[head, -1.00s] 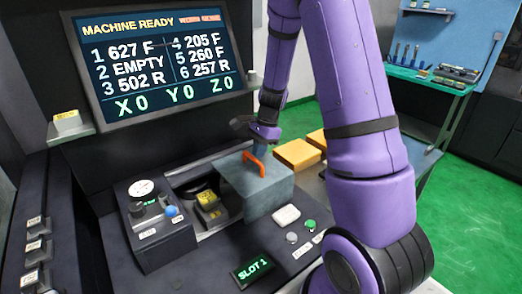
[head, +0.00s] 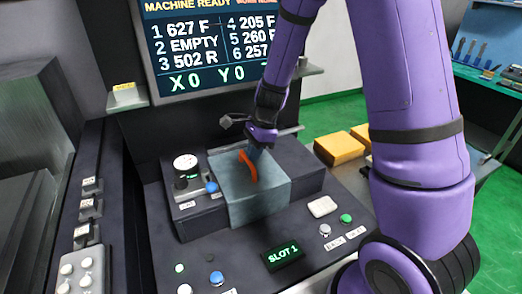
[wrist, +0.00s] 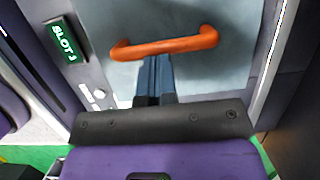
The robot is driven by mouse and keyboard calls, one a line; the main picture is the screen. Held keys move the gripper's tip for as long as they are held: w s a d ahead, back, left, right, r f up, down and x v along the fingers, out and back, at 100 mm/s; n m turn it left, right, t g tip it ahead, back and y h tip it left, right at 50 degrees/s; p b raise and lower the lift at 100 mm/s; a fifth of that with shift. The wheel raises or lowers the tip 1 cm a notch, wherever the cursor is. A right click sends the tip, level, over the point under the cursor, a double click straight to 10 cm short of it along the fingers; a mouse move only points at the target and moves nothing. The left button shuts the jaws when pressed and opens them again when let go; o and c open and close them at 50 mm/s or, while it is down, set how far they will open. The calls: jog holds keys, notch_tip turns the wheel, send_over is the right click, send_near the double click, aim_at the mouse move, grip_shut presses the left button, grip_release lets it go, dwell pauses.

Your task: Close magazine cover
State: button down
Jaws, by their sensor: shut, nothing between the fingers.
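The magazine cover (head: 262,200) is a grey-blue box-like lid with an orange handle (head: 249,167). In the head view it sits against the dial block on its left, and no opening shows between them. In the wrist view, the cover (wrist: 115,20) fills the upper middle and its handle (wrist: 165,45) runs across. My gripper (head: 254,150) is just behind the handle. Its fingers (wrist: 156,62) are together, with their tips right at the handle's edge. I cannot tell whether they touch it. The slots under the cover are hidden.
A block with a dial (head: 187,165) and blue knob stands left of the cover. Orange-yellow boxes (head: 340,148) stand at the right. The screen (head: 205,45) rises behind.

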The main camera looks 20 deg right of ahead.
aim_at(265, 166)
dwell(0.4)
jog(key=shift+d, duration=0.3)
jog(key=d, duration=0.3)
jog(key=shift+r, duration=0.35)
jog(key=v, duration=0.9)
jog(key=s+r+n+t+h, duration=0.1)
jog(key=s+r+n+t, duration=0.1)
jog(key=s+r+n, duration=0.9)
jog(key=s+r+n+t+h, duration=0.1)
jog(key=s+r+n, duration=0.2)
jog(key=s, duration=0.4)
jog(key=s+r+n+t+h, duration=0.1)
jog(key=s+r+n+t, duration=0.1)
jog(key=s, duration=0.5)
jog(key=shift+s+a+r+n, duration=0.3)
jog(key=shift+r+n, duration=0.4)
jog(key=shift+n, duration=0.3)
